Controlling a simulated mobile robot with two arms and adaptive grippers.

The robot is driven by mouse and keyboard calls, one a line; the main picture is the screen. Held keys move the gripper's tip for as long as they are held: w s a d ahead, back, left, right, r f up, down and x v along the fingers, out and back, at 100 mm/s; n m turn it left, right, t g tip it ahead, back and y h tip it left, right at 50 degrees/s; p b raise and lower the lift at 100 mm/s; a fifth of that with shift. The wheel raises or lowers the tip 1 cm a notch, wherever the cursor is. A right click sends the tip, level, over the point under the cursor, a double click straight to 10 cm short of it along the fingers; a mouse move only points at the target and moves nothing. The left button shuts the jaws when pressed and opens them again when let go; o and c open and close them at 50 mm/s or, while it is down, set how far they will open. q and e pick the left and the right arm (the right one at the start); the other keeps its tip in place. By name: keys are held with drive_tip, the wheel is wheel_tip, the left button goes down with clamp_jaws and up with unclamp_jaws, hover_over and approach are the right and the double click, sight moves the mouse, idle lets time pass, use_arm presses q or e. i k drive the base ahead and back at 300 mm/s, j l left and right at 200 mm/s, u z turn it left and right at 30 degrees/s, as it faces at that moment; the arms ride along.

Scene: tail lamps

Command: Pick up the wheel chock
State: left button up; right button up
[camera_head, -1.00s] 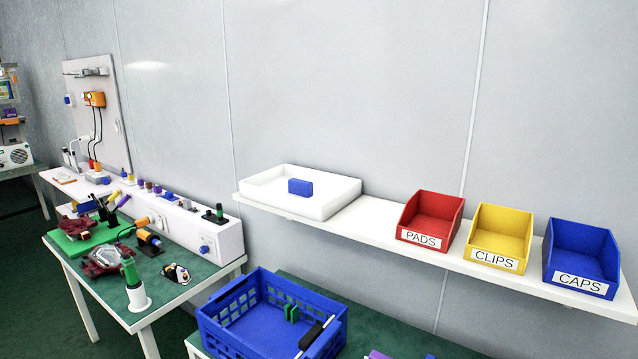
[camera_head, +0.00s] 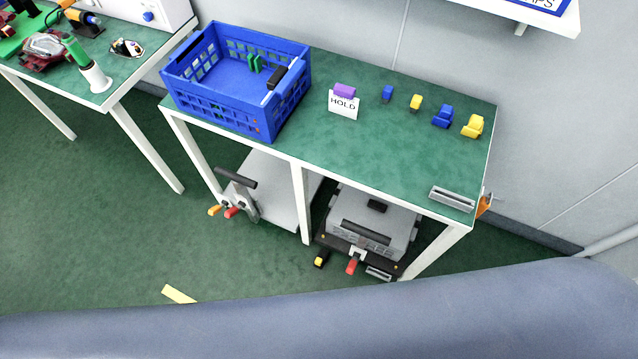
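A small black and yellow block (camera_head: 320,258), which looks like the wheel chock, is on the floor by the front left corner of a grey cart-like unit (camera_head: 372,222) under the green bench. It is small in the picture, so its exact shape and whether it touches a wheel cannot be told. Neither of my grippers is in view.
The green-topped bench (camera_head: 400,150) holds a blue crate (camera_head: 285,110), a HOLD sign (camera_head: 343,104), and several small blue and yellow pieces. Bench legs flank the unit. A red pedal (camera_head: 352,266) is right of the block. Floor in front is mostly clear.

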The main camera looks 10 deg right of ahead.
sight(319, 262)
drive_tip(key=k+j+z, duration=0.35)
drive_tip(key=k, duration=0.35)
drive_tip(key=k+j+z, duration=0.2)
drive_tip(key=k, duration=0.2)
